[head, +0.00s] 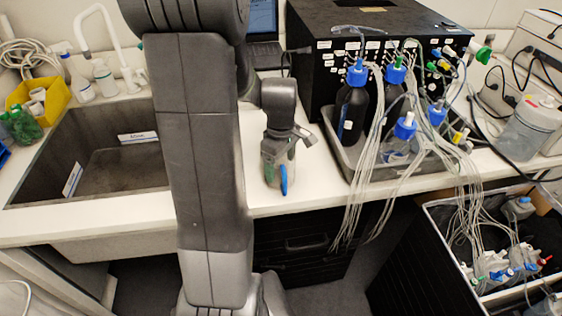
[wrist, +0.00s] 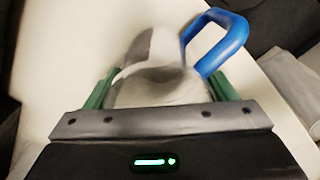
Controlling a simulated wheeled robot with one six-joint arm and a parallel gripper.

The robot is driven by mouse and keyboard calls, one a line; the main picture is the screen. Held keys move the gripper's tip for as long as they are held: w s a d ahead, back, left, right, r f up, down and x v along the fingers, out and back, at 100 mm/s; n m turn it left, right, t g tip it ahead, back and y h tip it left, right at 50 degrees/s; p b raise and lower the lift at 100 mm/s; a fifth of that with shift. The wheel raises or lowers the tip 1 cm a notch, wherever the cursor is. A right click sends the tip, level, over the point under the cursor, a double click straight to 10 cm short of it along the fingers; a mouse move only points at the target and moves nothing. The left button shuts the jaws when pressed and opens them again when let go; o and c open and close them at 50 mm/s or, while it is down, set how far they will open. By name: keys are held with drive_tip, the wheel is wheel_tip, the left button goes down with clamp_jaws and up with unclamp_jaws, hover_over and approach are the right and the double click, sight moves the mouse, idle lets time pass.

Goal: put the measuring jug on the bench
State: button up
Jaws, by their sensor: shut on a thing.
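The measuring jug (wrist: 160,85) is a pale, see-through vessel with a blue handle (wrist: 222,42). In the wrist view it sits between the green fingers of my gripper (wrist: 155,92), which is shut on it. In the head view the jug (head: 277,178) is upright at the front of the white bench (head: 330,190), right of the sink, with my gripper (head: 279,152) around its upper part. Its blue handle faces the front edge. The jug's base looks at or very close to the bench top; I cannot tell whether it touches.
A sink (head: 105,165) lies to the left. A grey tray (head: 420,168) with blue-capped bottles and many tubes stands to the right, before a black box (head: 320,80). Tubes hang over the bench edge. A laptop (head: 262,35) is behind. Clear bench is narrow here.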

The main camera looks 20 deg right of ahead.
drive_tip(key=o, duration=1)
drive_tip(key=shift+f, duration=0.1)
wheel_tip(320, 180, up, 12)
drive_tip(key=shift+r, duration=0.2)
drive_tip(key=shift+a, duration=0.1)
